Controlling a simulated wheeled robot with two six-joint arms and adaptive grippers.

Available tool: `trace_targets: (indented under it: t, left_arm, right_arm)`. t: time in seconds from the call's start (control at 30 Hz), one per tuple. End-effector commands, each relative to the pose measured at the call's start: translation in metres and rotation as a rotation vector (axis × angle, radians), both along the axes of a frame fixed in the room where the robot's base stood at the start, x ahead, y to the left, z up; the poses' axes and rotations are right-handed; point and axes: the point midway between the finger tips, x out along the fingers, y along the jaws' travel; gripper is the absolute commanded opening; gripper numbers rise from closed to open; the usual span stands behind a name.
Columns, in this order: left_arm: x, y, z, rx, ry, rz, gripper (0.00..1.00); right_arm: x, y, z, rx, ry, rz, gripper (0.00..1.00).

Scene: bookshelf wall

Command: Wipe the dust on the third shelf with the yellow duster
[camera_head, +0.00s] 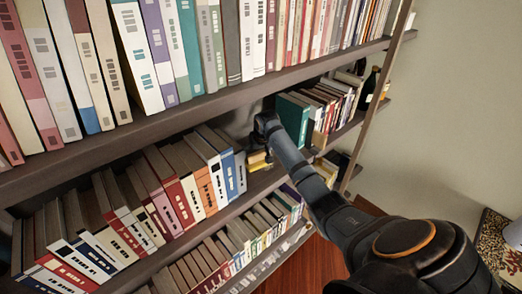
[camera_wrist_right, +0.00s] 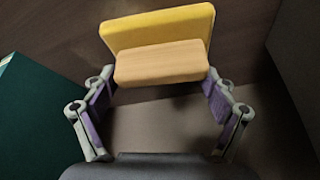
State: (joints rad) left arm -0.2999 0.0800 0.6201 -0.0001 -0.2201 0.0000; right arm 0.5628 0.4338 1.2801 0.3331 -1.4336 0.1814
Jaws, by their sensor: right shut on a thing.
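The yellow duster (camera_head: 258,161) is in the gap between the book rows on the shelf (camera_head: 222,214) below the top row in the head view. In the right wrist view the duster (camera_wrist_right: 160,45) shows a yellow pad and a pale wooden handle. My right gripper (camera_head: 262,148) reaches into the gap and is shut on the duster. In the wrist view its purple-padded fingers (camera_wrist_right: 160,100) lie at both sides of the handle. I cannot make out any dust clearly. My left gripper is not in view.
A row of books (camera_head: 165,190) stands left of the gap, and a teal book (camera_head: 292,118) stands right of it, also close at the wrist view's left (camera_wrist_right: 40,115). The upper shelf board (camera_head: 200,105) hangs above. A dark bottle (camera_head: 369,88) stands farther right.

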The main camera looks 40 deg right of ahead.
Motion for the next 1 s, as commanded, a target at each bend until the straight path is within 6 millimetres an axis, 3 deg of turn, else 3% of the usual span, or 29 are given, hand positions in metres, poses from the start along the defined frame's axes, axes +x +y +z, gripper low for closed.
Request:
trace_targets:
  t: [0.07,0.33,0.6,0.77,1.0]
  left_arm:
    - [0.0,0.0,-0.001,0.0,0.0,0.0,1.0]
    - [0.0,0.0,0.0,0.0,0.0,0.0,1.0]
    - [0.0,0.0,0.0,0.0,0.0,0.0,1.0]
    - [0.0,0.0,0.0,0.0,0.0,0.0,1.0]
    - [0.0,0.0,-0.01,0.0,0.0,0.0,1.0]
  right_arm:
    - [-0.002,0.01,-0.004,0.01,0.007,0.001,0.25]
    - [-0.002,0.016,-0.003,0.008,0.007,0.0,0.25]
    - [-0.004,0.042,-0.001,0.009,0.005,0.001,0.25]
    - [-0.005,0.047,0.0,0.005,0.005,0.0,0.25]
    - [0.012,0.047,-0.001,0.005,0.002,-0.002,0.25]
